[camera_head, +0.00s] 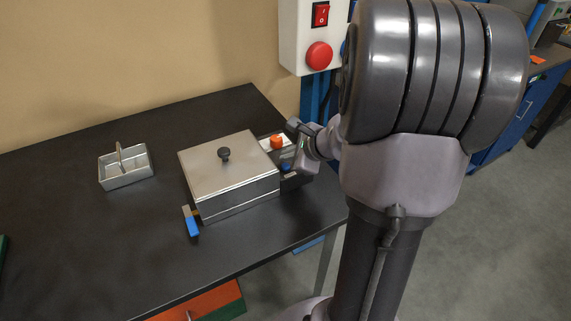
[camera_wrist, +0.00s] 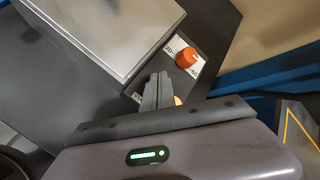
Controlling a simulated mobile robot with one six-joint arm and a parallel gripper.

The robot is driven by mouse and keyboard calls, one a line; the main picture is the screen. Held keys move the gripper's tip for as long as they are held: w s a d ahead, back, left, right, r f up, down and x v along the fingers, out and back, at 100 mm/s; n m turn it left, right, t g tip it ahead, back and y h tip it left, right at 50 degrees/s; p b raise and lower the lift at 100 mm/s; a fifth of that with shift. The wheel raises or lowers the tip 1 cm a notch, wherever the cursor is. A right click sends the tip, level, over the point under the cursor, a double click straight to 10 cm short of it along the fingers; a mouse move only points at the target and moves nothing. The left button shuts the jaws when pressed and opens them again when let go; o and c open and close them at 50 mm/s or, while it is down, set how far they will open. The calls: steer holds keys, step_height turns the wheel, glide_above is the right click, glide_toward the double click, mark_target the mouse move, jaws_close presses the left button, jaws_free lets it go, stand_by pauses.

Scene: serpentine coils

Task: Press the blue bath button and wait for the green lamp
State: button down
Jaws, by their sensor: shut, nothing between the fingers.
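The bath is a metal box with a flat lid (camera_head: 228,165) and a black lid knob, standing on the dark table. Its control panel on the right side carries an orange dial (camera_head: 277,142), also seen in the wrist view (camera_wrist: 187,57). A small blue patch (camera_head: 286,167), likely the blue button, shows beside my gripper (camera_head: 289,174). In the wrist view my gripper (camera_wrist: 160,78) is shut and empty, its fingertips over the panel below the dial. The fingers hide the button there, so contact cannot be told. A small orange-tan spot (camera_wrist: 178,100) shows beside the fingers. No green lamp is visible on the panel.
A metal tray with a handle (camera_head: 126,180) stands left of the bath. A wall box with a red button (camera_head: 319,55) hangs behind. The table's front left is clear.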

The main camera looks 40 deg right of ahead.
mark_target(288, 167)
steer(key=shift+r+p, duration=2.15)
steer(key=shift+r, duration=0.45)
steer(key=shift+f, duration=0.1)
steer(key=s+a+r+n+g+y, duration=0.1)
steer(key=s+a+r+n, duration=0.15)
steer(key=a+n, duration=0.45)
steer(key=s+a+r+n+g+y, duration=0.1)
steer(key=s+a+r+n+y, duration=0.2)
steer(key=a, duration=0.8)
steer(key=s+a+r+n, duration=0.1)
steer(key=a+r+n, duration=0.35)
steer(key=a, duration=0.45)
steer(key=s+a+n+g+h, duration=0.1)
steer(key=s+a+n, duration=0.2)
steer(key=s+n, duration=0.5)
steer(key=shift+s+a+f+h, duration=0.25)
steer(key=shift+s+h, duration=0.05)
steer(key=shift+s, duration=0.75)
